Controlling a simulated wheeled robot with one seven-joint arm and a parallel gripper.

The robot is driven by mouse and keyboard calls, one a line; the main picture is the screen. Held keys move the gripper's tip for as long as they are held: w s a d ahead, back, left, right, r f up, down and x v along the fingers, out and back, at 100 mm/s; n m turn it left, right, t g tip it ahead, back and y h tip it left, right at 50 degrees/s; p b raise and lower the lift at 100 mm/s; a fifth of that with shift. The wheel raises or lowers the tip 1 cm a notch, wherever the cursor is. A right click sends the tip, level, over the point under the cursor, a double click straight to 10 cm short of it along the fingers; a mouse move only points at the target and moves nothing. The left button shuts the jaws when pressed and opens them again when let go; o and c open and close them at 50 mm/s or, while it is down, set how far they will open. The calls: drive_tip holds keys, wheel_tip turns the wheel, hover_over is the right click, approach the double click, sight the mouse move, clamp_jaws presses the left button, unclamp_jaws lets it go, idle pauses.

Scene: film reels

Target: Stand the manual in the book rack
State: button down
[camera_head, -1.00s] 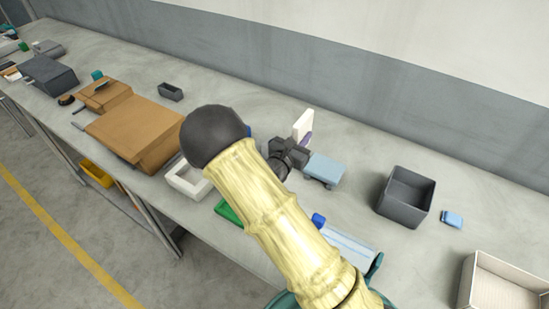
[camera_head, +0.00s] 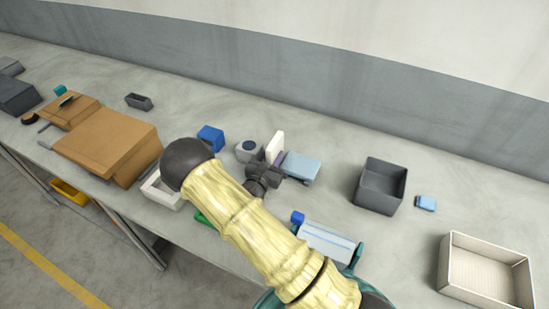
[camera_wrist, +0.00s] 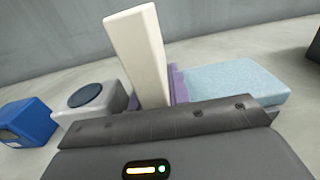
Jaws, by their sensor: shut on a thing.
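A white upright slab, which I take to be the manual (camera_head: 275,146), rises from my gripper (camera_head: 266,174), which is shut on it. In the wrist view the manual (camera_wrist: 140,55) stands nearly upright, leaning slightly left. Its lower end is hidden behind the dark gripper body. A purple part (camera_wrist: 178,84) lies against its lower right; I cannot tell what it belongs to. A pale blue striped holder with teal ends (camera_head: 326,243) lies at the front, partly behind my arm. It may be the book rack, but I cannot be sure.
A pale blue block (camera_head: 302,166) lies right of the gripper. A grey device (camera_head: 249,151) and a blue box (camera_head: 210,138) stand to the left. A dark bin (camera_head: 380,187) and a cream crate (camera_head: 487,271) stand at the right. Bench behind the manual is clear.

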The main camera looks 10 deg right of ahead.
drive_tip(key=shift+f, duration=0.5)
drive_tip(key=shift+f, duration=0.1)
drive_tip(key=c, duration=1.3)
unclamp_jaws()
drive_tip(key=shift+s+a, duration=0.1)
drive_tip(key=shift+s, duration=0.05)
drive_tip(key=b+v, duration=0.2)
drive_tip(key=v, duration=0.9)
drive_tip(key=shift+s+a, duration=0.2)
drive_tip(key=shift+s, duration=0.1)
